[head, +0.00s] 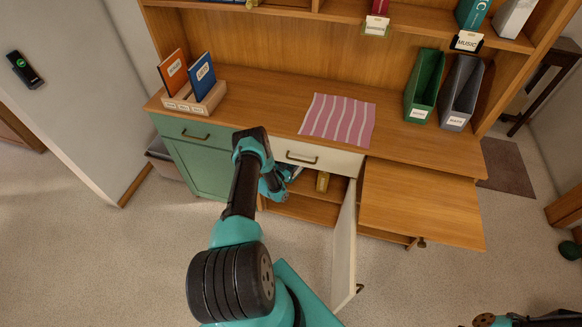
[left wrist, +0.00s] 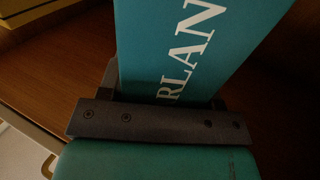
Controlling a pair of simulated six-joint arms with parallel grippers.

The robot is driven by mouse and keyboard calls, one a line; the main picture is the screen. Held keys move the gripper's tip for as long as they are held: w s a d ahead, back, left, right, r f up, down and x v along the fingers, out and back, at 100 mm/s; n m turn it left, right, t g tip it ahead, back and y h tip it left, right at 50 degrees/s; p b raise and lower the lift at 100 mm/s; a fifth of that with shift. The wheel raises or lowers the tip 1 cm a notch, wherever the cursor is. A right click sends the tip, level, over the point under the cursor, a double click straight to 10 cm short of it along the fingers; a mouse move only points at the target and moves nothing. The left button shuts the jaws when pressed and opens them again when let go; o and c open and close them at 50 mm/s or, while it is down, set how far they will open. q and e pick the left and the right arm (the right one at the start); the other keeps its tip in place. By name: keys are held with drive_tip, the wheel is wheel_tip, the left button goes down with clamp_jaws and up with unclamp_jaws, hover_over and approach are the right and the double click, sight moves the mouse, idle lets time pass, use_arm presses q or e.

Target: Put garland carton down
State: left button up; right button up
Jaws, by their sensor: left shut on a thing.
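The garland carton (left wrist: 175,45) is teal with white letters reading "RLAN" in the left wrist view; the rest of the word is cut off. My left gripper (left wrist: 164,98) is shut on it, with a finger at either side. Brown wood lies behind and beside the carton; I cannot tell whether it touches the wood. In the head view my left gripper (head: 286,176) reaches into the open cabinet under the cream drawer, and the carton is mostly hidden there. My right gripper is not in view; only part of an arm shows at the bottom right.
The open cream door (head: 344,245) juts out right of my arm. A wooden leaf (head: 422,203) extends at the right. A striped pink cloth (head: 338,119) lies on the desktop.

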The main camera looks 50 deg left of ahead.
use_arm(q)
drive_tip(key=shift+w+a, duration=0.1)
drive_tip(key=shift+w+a+f, duration=0.15)
drive_tip(key=shift+f, duration=0.75)
drive_tip(key=shift+w+a+f, duration=0.1)
drive_tip(key=shift+f, duration=0.85)
drive_tip(key=o, duration=1.2)
drive_tip(key=s+d, duration=0.2)
drive_tip(key=s, duration=1)
